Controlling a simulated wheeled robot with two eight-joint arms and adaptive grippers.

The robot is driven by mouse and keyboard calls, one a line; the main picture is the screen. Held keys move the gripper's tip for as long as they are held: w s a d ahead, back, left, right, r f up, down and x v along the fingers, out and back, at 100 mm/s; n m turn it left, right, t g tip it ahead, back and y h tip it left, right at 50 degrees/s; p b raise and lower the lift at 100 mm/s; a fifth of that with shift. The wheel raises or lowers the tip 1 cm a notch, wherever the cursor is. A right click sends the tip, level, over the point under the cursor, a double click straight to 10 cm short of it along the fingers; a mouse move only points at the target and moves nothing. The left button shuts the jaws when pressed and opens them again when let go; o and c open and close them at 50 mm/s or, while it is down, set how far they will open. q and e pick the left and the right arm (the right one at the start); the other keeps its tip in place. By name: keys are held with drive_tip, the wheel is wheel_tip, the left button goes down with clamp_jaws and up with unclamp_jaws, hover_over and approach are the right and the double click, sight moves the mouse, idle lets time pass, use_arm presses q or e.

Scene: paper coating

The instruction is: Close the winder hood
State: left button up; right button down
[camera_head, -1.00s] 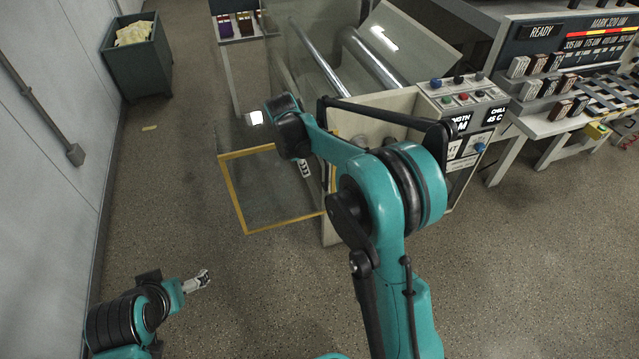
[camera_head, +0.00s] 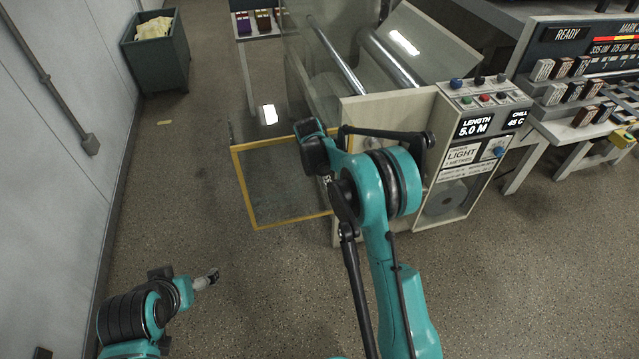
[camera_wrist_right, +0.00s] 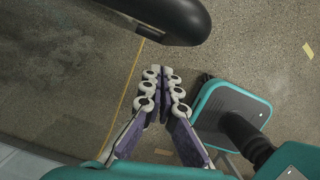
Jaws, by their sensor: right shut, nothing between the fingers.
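The winder (camera_head: 384,110), a pale cabinet with steel rollers and clear panels, stands at the upper middle of the head view. A clear panel with yellow edges (camera_head: 238,182) shows left of it, low over or on the floor; I cannot tell which, nor whether it is the hood. A yellow edge also crosses the right wrist view (camera_wrist_right: 126,95). My right gripper (camera_wrist_right: 162,74) is shut and empty, beside this edge. In the head view it is mostly hidden behind my right arm. My left gripper (camera_head: 212,277) is at lower left, over bare floor, far from the winder; its fingers are too small to judge.
A control panel (camera_head: 485,97) tops the winder's right end. A bench with small blocks (camera_head: 580,115) stands at the right. A green bin (camera_head: 160,60) stands by the left wall (camera_head: 60,160). The floor (camera_head: 250,290) in front is clear.

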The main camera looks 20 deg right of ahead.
drive_tip(key=shift+w+d+r, duration=0.1)
drive_tip(key=shift+w+d, duration=0.05)
drive_tip(key=shift+d, duration=0.8)
drive_tip(key=shift+d, duration=0.1)
drive_tip(key=d+p, duration=0.2)
drive_tip(key=d, duration=3.7)
